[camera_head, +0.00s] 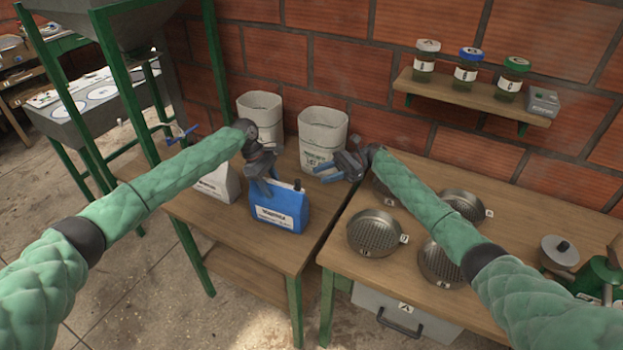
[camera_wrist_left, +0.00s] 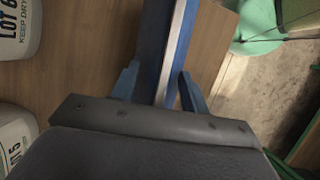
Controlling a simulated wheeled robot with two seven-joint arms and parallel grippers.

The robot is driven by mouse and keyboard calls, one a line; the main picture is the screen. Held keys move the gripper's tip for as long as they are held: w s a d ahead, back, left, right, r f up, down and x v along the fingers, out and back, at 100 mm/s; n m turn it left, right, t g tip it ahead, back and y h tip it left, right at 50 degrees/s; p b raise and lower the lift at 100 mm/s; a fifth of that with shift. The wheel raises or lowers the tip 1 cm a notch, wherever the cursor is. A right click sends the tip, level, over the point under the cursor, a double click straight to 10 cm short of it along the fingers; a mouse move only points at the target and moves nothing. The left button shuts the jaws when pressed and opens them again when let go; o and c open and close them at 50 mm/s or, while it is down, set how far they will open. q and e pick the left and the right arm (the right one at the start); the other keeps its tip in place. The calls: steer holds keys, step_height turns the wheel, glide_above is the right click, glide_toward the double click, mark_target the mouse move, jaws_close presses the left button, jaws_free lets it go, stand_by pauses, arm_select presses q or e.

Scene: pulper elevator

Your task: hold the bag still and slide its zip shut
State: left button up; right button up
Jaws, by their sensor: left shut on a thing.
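A blue bag (camera_head: 283,212) with a white label stands upright on the left wooden table. A small dark piece, perhaps the zip slider (camera_head: 297,185), shows at the right end of its top edge. My left gripper (camera_head: 264,188) is shut on the top of the bag near its left end. In the left wrist view, the fingers (camera_wrist_left: 160,85) sit either side of the blue top edge (camera_wrist_left: 154,45), which has a pale strip along it. My right gripper (camera_head: 335,168) is apart from the bag, to its right and behind; its jaw gap is not clear.
Two open whitish sacks (camera_head: 260,108) (camera_head: 323,130) stand at the back, the right one close behind my right gripper. A white bag (camera_head: 220,186) is left of the blue bag. Round sieves (camera_head: 375,233) lie on the right table (camera_head: 335,245). Bare tabletop lies in front.

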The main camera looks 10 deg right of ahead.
arm_select(q)
steer(key=shift+s+f, duration=0.1)
steer(key=shift+f, duration=0.05)
arm_select(e)
steer(key=shift+v, duration=1.4)
arm_select(q)
steer(key=o, duration=1.4)
steer(key=shift+d, duration=0.1)
